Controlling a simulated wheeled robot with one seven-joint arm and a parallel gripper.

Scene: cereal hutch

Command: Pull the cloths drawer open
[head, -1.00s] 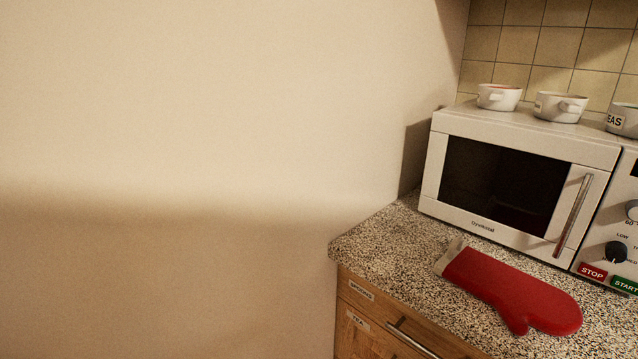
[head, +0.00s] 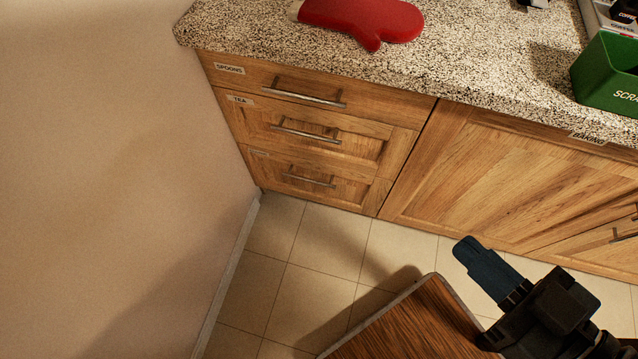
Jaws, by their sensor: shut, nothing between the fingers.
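A stack of three wooden drawers stands at the left end of the counter in the head view. The top drawer (head: 330,90) is labelled SPOONS and the middle drawer (head: 310,132) TEA. The bottom drawer (head: 315,183) has a bar handle (head: 308,181); its label is too faint to read, and no label reading cloths is legible. All three drawers are closed. My gripper (head: 470,250) is at the lower right, shut and empty, apart from the drawers and to the right of the bottom one.
A dark wooden surface (head: 420,325) with a pale edge is below my gripper. A wooden cupboard door (head: 490,170) is right of the drawers. A wall (head: 110,180) bounds the left. Tiled floor (head: 315,240) is clear before the drawers. A red oven mitt (head: 365,18) and green box (head: 610,75) are on the counter.

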